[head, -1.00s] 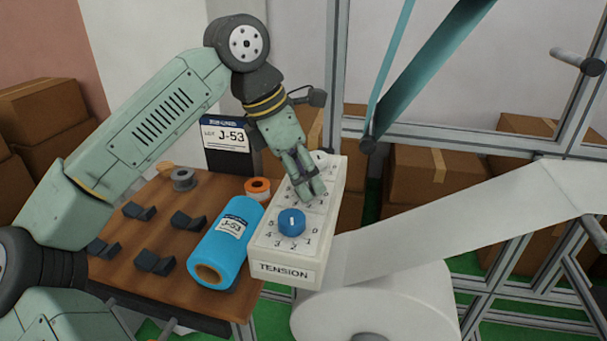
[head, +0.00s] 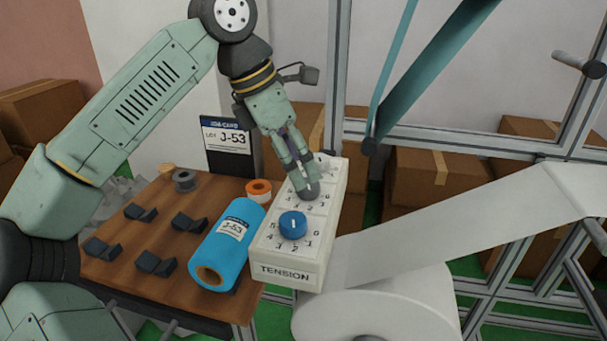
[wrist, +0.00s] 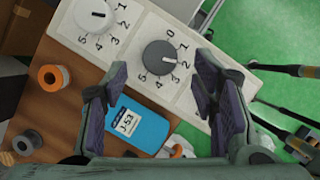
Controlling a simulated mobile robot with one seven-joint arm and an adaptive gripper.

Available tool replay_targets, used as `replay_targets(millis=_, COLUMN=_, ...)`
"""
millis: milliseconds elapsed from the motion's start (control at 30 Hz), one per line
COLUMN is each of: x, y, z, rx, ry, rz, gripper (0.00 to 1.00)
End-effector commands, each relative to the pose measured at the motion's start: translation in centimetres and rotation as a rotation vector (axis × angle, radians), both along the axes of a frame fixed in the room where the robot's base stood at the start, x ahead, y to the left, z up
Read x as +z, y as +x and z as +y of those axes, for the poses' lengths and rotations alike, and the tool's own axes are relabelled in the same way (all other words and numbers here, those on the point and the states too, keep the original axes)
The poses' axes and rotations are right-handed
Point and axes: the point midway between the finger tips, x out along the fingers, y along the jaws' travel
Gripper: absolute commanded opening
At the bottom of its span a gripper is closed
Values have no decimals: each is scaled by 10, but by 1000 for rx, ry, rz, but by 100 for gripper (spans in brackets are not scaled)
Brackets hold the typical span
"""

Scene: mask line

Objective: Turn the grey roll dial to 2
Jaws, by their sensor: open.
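The grey dial (head: 308,191) is the middle dial on the white TENSION box (head: 285,272). In the wrist view the grey dial (wrist: 157,59) shows whole, its white mark pointing right, at the 2. The numbers 0 to 5 run around its right and lower side. My gripper (head: 298,174) is just above the grey dial and tilted. In the wrist view my gripper (wrist: 161,64) is open and empty, one finger on either side of the dial, apart from it.
A blue dial (head: 292,225) sits at the box's near end and a white dial (wrist: 94,13) at its far end. A blue roll (head: 227,245) lies left of the box. An orange roll (head: 258,190) stands behind it. White film (head: 450,233) runs at right.

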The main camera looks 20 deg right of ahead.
Motion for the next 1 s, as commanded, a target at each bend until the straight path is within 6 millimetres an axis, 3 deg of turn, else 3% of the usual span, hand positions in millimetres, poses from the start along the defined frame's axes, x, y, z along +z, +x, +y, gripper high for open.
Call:
replay_targets(millis=200, x=44, y=1, z=18, rx=2, ry=1, rz=-2, gripper=53)
replay_targets(millis=400, x=67, y=1, z=28, rx=1, ry=1, rz=-1, gripper=53)
replay_targets(millis=867, x=73, y=0, z=29, rx=-4, ry=-9, rz=1, gripper=53)
replay_targets(millis=1000, x=84, y=-18, z=5, rx=-64, ry=-223, rz=9, gripper=53)
